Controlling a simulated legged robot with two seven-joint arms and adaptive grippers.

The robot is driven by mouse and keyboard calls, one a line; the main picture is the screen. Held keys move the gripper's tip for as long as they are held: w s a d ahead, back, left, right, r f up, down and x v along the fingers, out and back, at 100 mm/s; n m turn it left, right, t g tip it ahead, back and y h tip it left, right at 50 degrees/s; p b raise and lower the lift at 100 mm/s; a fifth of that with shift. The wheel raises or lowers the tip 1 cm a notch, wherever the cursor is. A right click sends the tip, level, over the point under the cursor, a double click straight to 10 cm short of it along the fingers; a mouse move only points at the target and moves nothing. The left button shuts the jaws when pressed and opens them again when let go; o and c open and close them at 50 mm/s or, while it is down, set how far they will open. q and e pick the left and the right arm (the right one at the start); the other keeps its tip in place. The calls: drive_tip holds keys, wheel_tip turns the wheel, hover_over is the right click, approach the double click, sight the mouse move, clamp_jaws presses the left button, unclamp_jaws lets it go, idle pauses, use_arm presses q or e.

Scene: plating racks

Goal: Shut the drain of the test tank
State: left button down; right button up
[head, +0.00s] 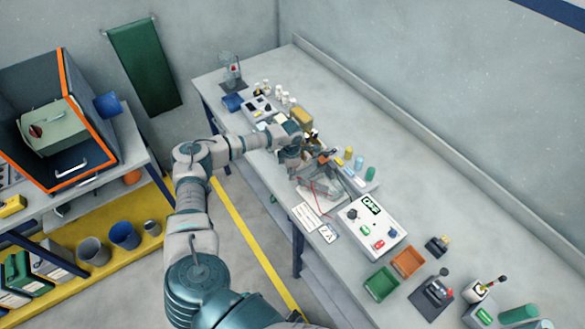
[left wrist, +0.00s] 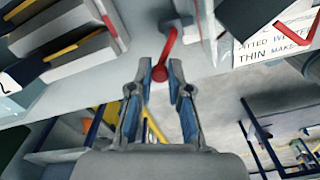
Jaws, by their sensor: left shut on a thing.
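My left gripper (left wrist: 160,72) is shut on the red drain lever (left wrist: 167,45), with one blue-padded finger on each side of its ball end. The lever rises from the ball towards the bench edge and leans slightly right in the left wrist view. In the head view the left gripper (head: 291,152) is at the front edge of the bench, beside the clear test tank (head: 318,180). The lever and the fingertips are too small to make out there. I cannot tell from the lever's angle whether the drain is open or shut. My right gripper is not in view.
The long grey bench (head: 440,225) holds bottles and trays behind the tank. A white control box (head: 372,222), a green bin (head: 382,283) and an orange bin (head: 408,262) stand nearer. A printed card (head: 305,217) lies by the edge. The floor before the bench is clear.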

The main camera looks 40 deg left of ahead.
use_arm(q)
drive_tip(key=n, duration=0.2)
drive_tip(key=s+d+n+p, duration=0.1)
drive_tip(key=n, duration=0.1)
drive_tip(key=shift+s+n+p, duration=0.2)
drive_tip(key=shift+n+p, duration=0.1)
drive_tip(key=shift+s+d+f+n+p, duration=0.15)
drive_tip(key=shift+d+n+p, duration=0.1)
drive_tip(key=shift+n, duration=0.6)
drive_tip(key=shift+s+d+n+p, duration=0.1)
drive_tip(key=shift+d+n+p, duration=0.1)
drive_tip(key=shift+n, duration=0.65)
drive_tip(key=shift+f, duration=0.1)
drive_tip(key=c, duration=1.1)
unclamp_jaws()
drive_tip(key=shift+w+a, duration=0.1)
